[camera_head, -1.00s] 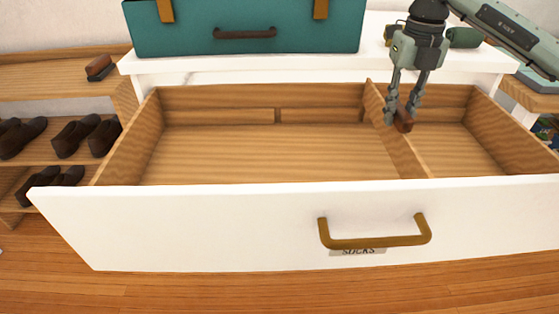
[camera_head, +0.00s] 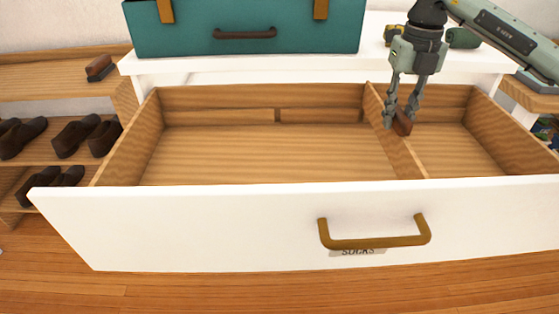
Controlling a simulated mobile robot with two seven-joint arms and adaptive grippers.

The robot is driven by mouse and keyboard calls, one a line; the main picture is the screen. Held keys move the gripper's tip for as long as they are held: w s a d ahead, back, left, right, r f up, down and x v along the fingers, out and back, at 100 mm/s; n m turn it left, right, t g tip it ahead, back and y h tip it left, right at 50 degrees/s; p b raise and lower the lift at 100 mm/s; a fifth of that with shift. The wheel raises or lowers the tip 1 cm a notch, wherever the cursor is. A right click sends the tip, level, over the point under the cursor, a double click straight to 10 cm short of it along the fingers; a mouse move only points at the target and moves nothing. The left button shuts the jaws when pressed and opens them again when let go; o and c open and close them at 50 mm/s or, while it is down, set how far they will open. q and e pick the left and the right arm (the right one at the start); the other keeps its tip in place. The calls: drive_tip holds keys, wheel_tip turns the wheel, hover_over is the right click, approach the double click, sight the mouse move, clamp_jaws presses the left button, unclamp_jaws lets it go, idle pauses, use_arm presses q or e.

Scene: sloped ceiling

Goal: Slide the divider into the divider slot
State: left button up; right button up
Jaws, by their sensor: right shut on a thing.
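The divider (camera_head: 407,157) is a thin wooden board standing on edge in the open drawer (camera_head: 190,227), running from front to back right of the middle. A dark brown knob-like piece (camera_head: 402,122) shows at the divider's top edge. My right gripper (camera_head: 402,118) comes down from above and is shut on this piece, at the divider. A low wooden strip along the drawer's back has a small upright break (camera_head: 278,115) left of the divider; I cannot tell whether this is the divider slot. My left gripper is out of view.
The drawer's left compartment (camera_head: 250,155) is empty. A teal case (camera_head: 190,30) stands on the white top behind. Shelves at the left hold several dark shoes (camera_head: 75,135). A brass handle (camera_head: 375,241) and a "SOCKS" label are on the drawer front.

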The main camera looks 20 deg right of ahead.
drive_tip(key=shift+f, duration=0.2)
idle(0.4)
drive_tip(key=shift+f+b, duration=0.8)
drive_tip(key=shift+f, duration=0.3)
drive_tip(key=shift+f, duration=0.1)
drive_tip(key=shift+f+b, duration=0.7)
drive_tip(key=shift+f, duration=0.4)
drive_tip(key=o, duration=1.1)
drive_tip(key=shift+c, duration=0.2)
wheel_tip(320, 180, up, 12)
drive_tip(key=shift+f, duration=0.1)
